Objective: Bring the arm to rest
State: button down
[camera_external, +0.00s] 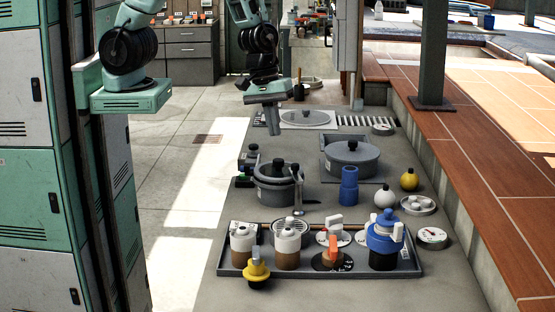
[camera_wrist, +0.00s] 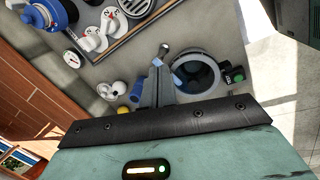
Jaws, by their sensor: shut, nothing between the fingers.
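My gripper (camera_external: 272,122) hangs over the left part of the counter in the external view, with its fingers pointing down. The fingers are together and hold nothing. In the wrist view the closed fingers (camera_wrist: 160,84) stand out above the counter, and a dark round pot (camera_wrist: 196,74) lies beyond and to the right of them. In the external view the gripper is above and behind the lidded grey pot (camera_external: 277,184) and apart from it. The arm comes down from the top of the picture, and its upper part is cut off.
A tray (camera_external: 330,272) with bottles, valves and a blue-topped jar (camera_external: 384,240) is at the counter's front. A second lidded pot (camera_external: 351,158), a blue cylinder (camera_external: 349,186), and white and yellow balls stand mid-counter. Green lockers (camera_external: 30,215) are at left; a dark post (camera_external: 433,60) rises at right.

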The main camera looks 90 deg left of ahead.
jog(key=s+a+m+b, duration=0.3)
jog(key=s+a+b, duration=0.1)
jog(key=a, duration=0.8)
jog(key=s+a+m+g+y+b, duration=0.1)
jog(key=s+a+b, duration=0.4)
jog(key=s+a, duration=0.7)
jog(key=s+m+g, duration=0.1)
jog(key=s+m, duration=0.1)
jog(key=s, duration=0.1)
jog(key=shift+s+r+y, duration=0.4)
